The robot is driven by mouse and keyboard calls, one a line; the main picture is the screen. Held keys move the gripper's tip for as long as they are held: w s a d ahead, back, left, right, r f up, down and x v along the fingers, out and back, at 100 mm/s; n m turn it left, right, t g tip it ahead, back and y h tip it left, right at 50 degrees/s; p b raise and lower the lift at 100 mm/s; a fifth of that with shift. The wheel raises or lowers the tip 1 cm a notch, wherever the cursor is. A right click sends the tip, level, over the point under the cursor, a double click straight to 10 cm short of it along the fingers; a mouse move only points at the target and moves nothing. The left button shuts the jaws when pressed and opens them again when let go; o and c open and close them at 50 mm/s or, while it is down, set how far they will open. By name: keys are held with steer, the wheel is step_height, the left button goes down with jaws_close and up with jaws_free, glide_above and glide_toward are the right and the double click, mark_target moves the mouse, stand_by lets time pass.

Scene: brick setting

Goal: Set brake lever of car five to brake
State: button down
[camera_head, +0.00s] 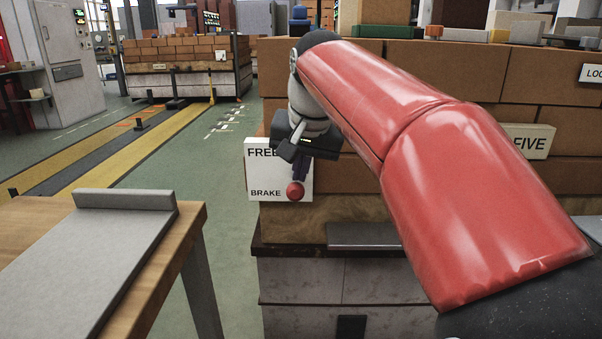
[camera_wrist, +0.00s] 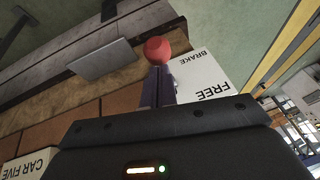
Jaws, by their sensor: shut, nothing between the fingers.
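The brake lever shows as a red ball knob (camera_head: 295,190) in front of a white plate (camera_head: 264,158) marked FREE at the top and BRAKE at the bottom. The knob is level with the word BRAKE. My gripper (camera_head: 300,172) is shut and points down just above the knob, with nothing between its fingers. In the wrist view the knob (camera_wrist: 158,50) sits just beyond the fingertips (camera_wrist: 157,76); I cannot tell whether they touch. The lever's shaft is hidden. A CAR FIVE sign (camera_head: 528,141) is on the brick-loaded car (camera_head: 380,206), partly behind my red-sleeved arm.
A wooden table (camera_head: 190,222) with a grey slab (camera_head: 75,260) stands at the lower left. A grey ledge (camera_head: 365,235) juts from the car below the plate. Another brick-loaded car (camera_head: 185,82) stands farther back. Green floor is open between table and car.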

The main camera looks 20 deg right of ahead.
step_height(320, 180, down, 10)
steer(key=s+t+b, duration=0.1)
steer(key=s+b, duration=0.1)
steer(key=b, duration=0.5)
steer(key=shift+a+t+b, duration=0.3)
steer(key=shift+t, duration=0.1)
steer(key=shift+f, duration=0.15)
